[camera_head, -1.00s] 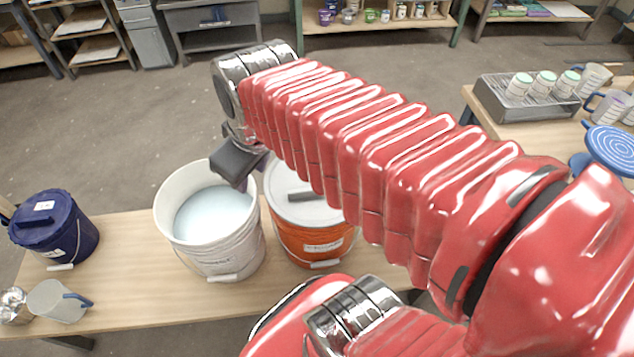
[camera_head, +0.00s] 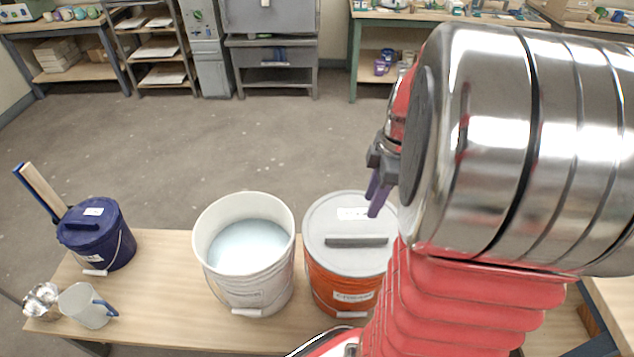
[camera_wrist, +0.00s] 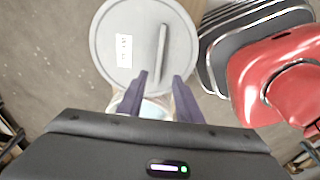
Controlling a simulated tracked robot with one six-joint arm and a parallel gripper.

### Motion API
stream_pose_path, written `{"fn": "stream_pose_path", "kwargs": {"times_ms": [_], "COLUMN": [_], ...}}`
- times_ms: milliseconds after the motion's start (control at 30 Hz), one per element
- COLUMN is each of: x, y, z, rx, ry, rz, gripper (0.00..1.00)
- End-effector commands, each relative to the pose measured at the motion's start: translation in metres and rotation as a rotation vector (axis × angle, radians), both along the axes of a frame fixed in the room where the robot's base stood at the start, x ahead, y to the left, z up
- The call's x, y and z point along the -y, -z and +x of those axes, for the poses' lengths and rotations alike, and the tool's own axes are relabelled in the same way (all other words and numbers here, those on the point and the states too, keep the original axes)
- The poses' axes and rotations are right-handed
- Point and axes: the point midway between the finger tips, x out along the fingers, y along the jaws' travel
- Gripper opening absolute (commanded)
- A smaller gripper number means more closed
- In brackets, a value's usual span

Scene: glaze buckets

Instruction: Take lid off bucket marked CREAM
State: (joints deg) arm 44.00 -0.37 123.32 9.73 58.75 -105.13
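An orange bucket (camera_head: 335,290) stands on the bench with a flat grey lid (camera_head: 325,215) on it. The lid has a raised dark bar handle (camera_head: 357,241) and a white label; the print on the bucket's front label is too small to read surely. In the wrist view the lid (camera_wrist: 105,65) and its handle (camera_wrist: 162,52) lie ahead of the fingertips. My gripper (camera_head: 378,205) is above the lid's back right part in the head view, apart from the handle. Its two purple fingers are spread and empty in the wrist view (camera_wrist: 160,75). My arm hides the lid's right edge.
An open white bucket (camera_head: 215,265) with pale blue liquid stands left of the orange one. A dark blue lidded bucket (camera_head: 120,245), a grey jug (camera_head: 82,308) and shiny metal things (camera_head: 40,298) are at the bench's left. Bare bench (camera_head: 165,270) lies between.

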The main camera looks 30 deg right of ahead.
Motion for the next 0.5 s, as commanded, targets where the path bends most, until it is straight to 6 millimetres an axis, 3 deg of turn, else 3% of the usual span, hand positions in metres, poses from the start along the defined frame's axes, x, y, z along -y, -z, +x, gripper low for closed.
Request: {"fn": "stream_pose_path", "kwargs": {"times_ms": [500], "x": [0.0027], "y": [0.0082], "z": [-0.0009], "rx": [-0.002], "ry": [-0.020], "rz": [0.006], "gripper": [0.32]}}
